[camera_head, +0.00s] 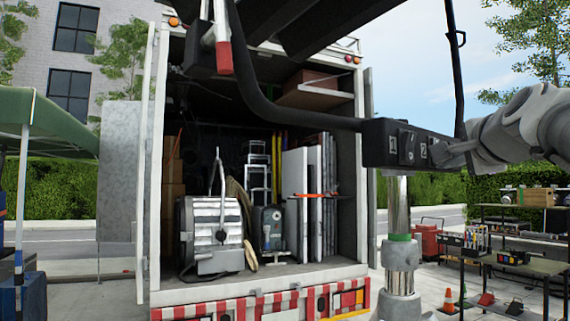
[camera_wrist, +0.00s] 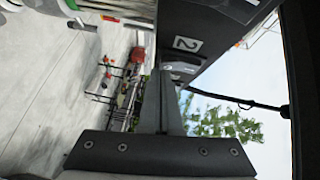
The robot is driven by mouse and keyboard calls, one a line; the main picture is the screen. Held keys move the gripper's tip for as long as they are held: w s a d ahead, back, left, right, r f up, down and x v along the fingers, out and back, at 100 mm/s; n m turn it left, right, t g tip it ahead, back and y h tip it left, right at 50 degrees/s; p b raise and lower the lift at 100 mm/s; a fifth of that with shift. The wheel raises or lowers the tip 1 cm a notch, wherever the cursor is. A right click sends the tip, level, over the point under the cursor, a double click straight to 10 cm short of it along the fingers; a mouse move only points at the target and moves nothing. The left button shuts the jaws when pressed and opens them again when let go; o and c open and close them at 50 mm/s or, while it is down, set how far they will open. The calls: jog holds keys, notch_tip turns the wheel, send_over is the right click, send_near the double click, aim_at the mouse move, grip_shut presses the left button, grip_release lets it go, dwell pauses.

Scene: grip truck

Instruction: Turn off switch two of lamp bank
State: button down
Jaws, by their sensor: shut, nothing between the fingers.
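The lamp bank (camera_head: 377,150) is a dark box on a pole at the right of the head view, with white number labels and dark switches on its face. In the wrist view the lamp bank (camera_wrist: 222,40) fills the upper middle, with the label 2 (camera_wrist: 187,43) clear. A dark switch (camera_wrist: 180,67) sits beside that label. My gripper (camera_head: 438,152) reaches in from the right, against or just before the box. In the wrist view my gripper (camera_wrist: 168,80) is shut and empty, its fingertips at the switch by label 2. I cannot tell whether they touch it or which way it is set.
A black cable (camera_head: 290,117) runs from the box's left end. A metal pole (camera_head: 398,205) stands below the box. The open truck (camera_head: 155,200) holds lamps and boards behind. Shelves with gear (camera_head: 510,262) stand at the right.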

jog(key=shift+s+d, duration=0.1)
jog(key=shift+f, duration=0.1)
jog(key=shift+w+a+f+m+t+b, duration=0.2)
jog(key=shift+w+f+m+t+b, duration=0.2)
jog(key=shift+b, duration=0.7)
jog(key=shift+r, duration=0.3)
jog(key=shift+s, duration=0.15)
